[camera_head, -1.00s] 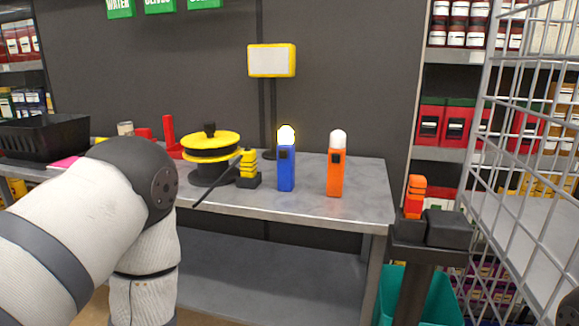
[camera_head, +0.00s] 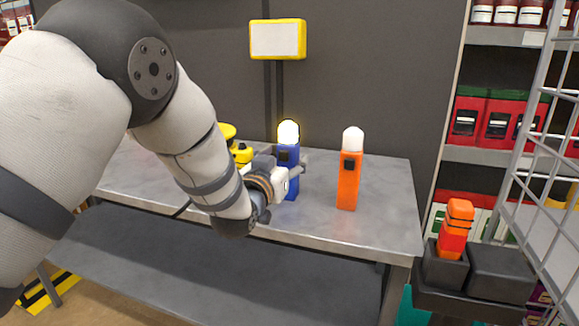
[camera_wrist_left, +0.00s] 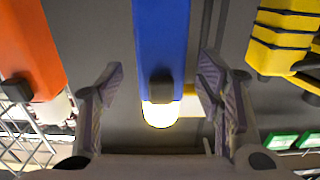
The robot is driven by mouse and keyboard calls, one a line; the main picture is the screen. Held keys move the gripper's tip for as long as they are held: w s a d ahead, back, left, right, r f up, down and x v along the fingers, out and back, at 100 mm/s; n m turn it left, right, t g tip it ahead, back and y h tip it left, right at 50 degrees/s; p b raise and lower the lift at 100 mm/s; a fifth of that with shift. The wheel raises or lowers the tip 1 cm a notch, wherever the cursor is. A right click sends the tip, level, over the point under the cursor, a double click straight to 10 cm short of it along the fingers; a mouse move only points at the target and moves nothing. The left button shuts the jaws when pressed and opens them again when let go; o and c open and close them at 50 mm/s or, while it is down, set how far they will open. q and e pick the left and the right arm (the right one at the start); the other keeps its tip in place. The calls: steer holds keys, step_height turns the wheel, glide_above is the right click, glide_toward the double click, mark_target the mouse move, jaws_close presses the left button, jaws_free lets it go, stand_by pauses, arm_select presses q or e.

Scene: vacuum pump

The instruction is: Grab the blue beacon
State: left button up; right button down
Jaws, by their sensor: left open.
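The blue beacon (camera_head: 288,153) stands upright on the grey table (camera_head: 225,222), with a lit white dome on top. My left gripper (camera_head: 297,178) is at the beacon's lower half and hides part of it in the head view. In the left wrist view, the blue beacon (camera_wrist_left: 162,45) shows upside down between the two spread fingers of my left gripper (camera_wrist_left: 160,95), with a gap on both sides. The left gripper is open and holds nothing. My right gripper is not in view.
An orange beacon (camera_head: 350,172) stands upright to the right of the blue one. A yellow and black tool (camera_head: 241,154) stands close on the left. An orange item (camera_head: 455,230) sits in a dark holder at the right. A wire rack (camera_head: 545,160) stands at the far right.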

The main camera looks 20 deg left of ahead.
arm_select(q)
steer(key=w, duration=0.2)
steer(key=shift+w, duration=0.4)
steer(key=shift+w+r, duration=0.15)
steer(key=shift+w, duration=0.1)
steer(key=c, duration=1.4)
